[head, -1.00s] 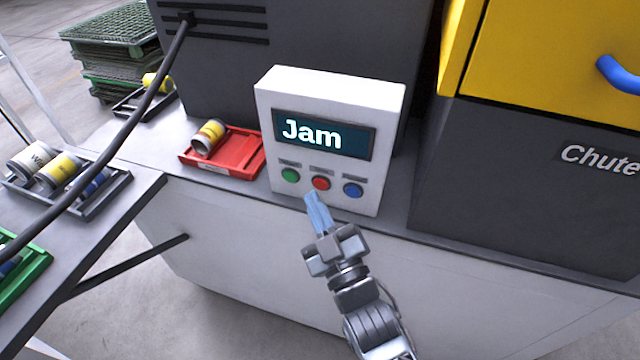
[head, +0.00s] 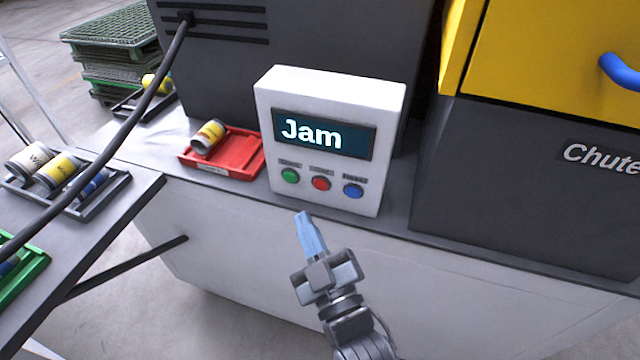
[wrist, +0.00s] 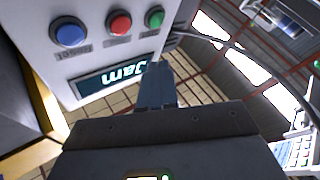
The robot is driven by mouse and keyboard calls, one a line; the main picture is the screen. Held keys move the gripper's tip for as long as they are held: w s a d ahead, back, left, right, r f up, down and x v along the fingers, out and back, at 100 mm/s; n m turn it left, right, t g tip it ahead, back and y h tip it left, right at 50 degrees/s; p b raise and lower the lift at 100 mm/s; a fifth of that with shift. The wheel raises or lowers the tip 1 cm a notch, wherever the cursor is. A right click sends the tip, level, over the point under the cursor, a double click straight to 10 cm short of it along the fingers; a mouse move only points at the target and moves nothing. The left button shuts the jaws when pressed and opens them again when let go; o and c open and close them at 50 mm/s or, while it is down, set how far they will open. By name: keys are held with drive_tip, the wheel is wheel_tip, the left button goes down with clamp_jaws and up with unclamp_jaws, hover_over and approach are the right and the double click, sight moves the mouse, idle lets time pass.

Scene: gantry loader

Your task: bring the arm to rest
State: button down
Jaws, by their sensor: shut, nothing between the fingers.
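My gripper (head: 305,220) is shut and empty, its blue fingers pressed together. It is in front of and below the white control box (head: 392,150), apart from its buttons. The box's screen (head: 350,140) reads "Jam". Below the screen are a green button (head: 289,176), a red button (head: 321,184) and a blue button (head: 353,191). In the wrist view the shut fingers (wrist: 158,75) point past the box, and the blue (wrist: 69,33), red (wrist: 119,22) and green (wrist: 155,17) buttons show at the upper left.
A red tray (head: 240,155) with a yellow-labelled can (head: 208,136) sits left of the box. A yellow door (head: 550,60) with a blue handle is at the right, above the grey chute housing (head: 520,190). A rack of cans (head: 110,190) and a black cable are at the left.

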idle(0.3)
drive_tip(key=s+d+f+m+h, duration=0.3)
drive_tip(key=s+d+f, duration=0.1)
drive_tip(key=s+d, duration=0.5)
drive_tip(key=s+d+r+m+g+h, duration=0.1)
drive_tip(key=s+d, duration=0.3)
drive_tip(key=s, duration=0.4)
drive_tip(key=s+d+r+m+g+h, duration=0.2)
drive_tip(key=s+d+r+m, duration=0.1)
drive_tip(key=s, duration=0.6)
drive_tip(key=s+d+r+m+g+h, duration=0.1)
drive_tip(key=s+d+r+m+h, duration=0.1)
drive_tip(key=s+d, duration=0.4)
drive_tip(key=s+r+m, duration=0.1)
drive_tip(key=s+r, duration=0.1)
drive_tip(key=s, duration=0.1)
drive_tip(key=shift+d+g, duration=0.3)
drive_tip(key=shift+g, duration=0.1)
drive_tip(key=c, duration=1.8)
unclamp_jaws()
